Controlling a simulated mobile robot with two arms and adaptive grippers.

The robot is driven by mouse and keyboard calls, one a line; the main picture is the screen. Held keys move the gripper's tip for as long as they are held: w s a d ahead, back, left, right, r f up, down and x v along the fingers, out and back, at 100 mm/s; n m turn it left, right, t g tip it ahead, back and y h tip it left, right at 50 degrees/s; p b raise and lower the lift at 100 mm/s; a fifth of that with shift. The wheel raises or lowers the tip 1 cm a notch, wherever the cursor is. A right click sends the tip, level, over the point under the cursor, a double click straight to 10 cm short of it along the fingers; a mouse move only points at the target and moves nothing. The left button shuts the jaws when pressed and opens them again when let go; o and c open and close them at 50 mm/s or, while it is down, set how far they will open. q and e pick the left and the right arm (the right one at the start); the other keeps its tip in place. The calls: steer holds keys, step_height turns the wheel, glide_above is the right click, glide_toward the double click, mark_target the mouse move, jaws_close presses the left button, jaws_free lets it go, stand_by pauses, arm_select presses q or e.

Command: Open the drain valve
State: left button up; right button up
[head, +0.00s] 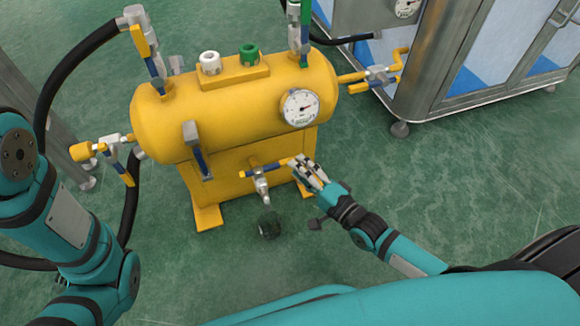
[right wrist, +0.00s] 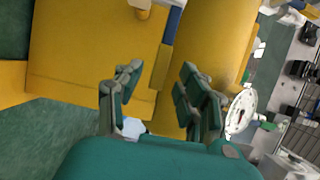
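The drain valve (head: 262,186) is a small metal valve low on the front of the yellow tank (head: 225,100).
A round gauge (head: 300,108) sits on the tank's front right. A dark round object (head: 268,224) is on the floor below the drain valve. A metal cabinet (head: 455,60) stands at the right. Green floor is open to the right.

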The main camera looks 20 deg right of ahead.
mark_target(277, 168)
steer(key=shift+b+x, duration=0.65)
steer(key=shift+x, duration=1.3)
jaws_close()
steer(key=shift+f, duration=0.1)
